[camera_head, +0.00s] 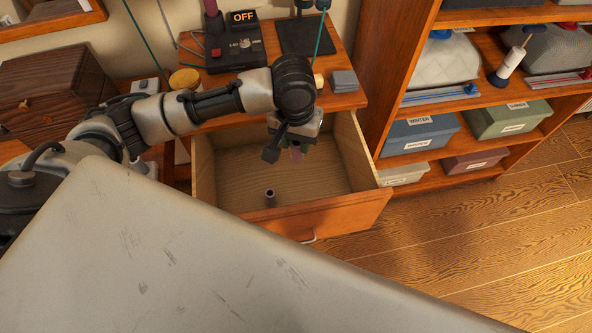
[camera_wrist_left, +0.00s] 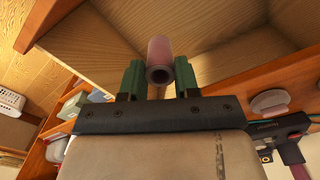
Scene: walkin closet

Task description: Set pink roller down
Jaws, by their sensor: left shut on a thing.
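My left gripper (camera_head: 291,147) hangs above the open wooden drawer (camera_head: 345,214). A dark roller (camera_head: 270,199) stands upright on the drawer floor, left of and below the gripper in the picture. I see a gap between the pink roller and the drawer floor, but its height is hard to tell. My right gripper is not in view.
The drawer floor is otherwise bare where visible. Shelves with labelled boxes (camera_head: 420,133) stand at right.

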